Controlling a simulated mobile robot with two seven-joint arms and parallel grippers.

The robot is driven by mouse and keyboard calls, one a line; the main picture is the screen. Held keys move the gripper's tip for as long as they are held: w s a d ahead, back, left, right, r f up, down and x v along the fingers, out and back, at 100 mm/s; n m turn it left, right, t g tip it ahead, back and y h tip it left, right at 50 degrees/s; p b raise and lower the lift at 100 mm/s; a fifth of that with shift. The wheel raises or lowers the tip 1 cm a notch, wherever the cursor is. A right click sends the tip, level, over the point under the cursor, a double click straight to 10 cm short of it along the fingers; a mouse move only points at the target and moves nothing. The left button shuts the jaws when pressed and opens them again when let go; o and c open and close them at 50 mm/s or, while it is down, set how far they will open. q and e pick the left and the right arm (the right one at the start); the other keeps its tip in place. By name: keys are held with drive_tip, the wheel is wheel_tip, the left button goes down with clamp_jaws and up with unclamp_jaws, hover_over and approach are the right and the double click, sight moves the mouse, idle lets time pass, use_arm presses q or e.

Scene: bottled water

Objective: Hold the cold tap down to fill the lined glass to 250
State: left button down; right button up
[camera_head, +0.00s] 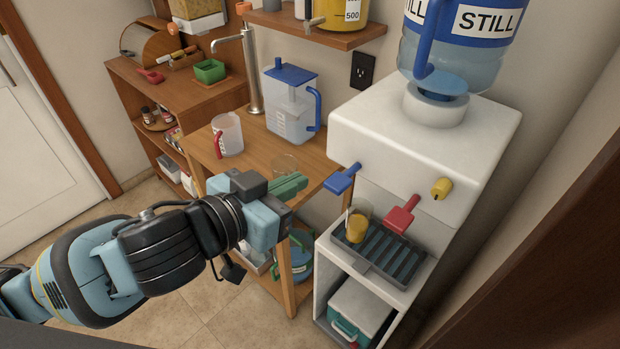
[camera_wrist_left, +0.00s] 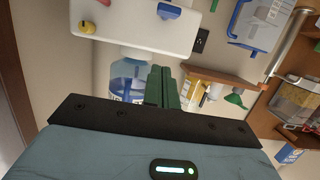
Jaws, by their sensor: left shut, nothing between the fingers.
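The blue tap lever (camera_head: 342,179) sticks out from the left of the white dispenser's front; it also shows in the left wrist view (camera_wrist_left: 169,11). A small clear glass (camera_head: 357,224) with amber contents stands on the dark drip tray (camera_head: 408,262), below the taps; I cannot make out lines on it. My right gripper is not in view.
The white dispenser (camera_head: 420,140) also has a red lever (camera_head: 401,215) and a yellow tap (camera_head: 441,188), with a large bottle (camera_head: 460,50) on top. A blue-lidded pitcher (camera_head: 292,105) and a jug (camera_head: 227,134) stand on the table. A shelf (camera_head: 330,38) overhangs it.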

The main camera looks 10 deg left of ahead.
use_arm(q)
drive_tip(key=shift+a+r, duration=0.1)
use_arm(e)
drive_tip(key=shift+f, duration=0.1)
use_arm(q)
hover_over(329, 180)
drive_tip(key=s, duration=0.2)
wheel_tip(329, 180, down, 2)
drive_tip(key=f, duration=0.1)
drive_tip(key=shift+f+b, duration=0.65)
drive_tip(key=shift+f, duration=1.1)
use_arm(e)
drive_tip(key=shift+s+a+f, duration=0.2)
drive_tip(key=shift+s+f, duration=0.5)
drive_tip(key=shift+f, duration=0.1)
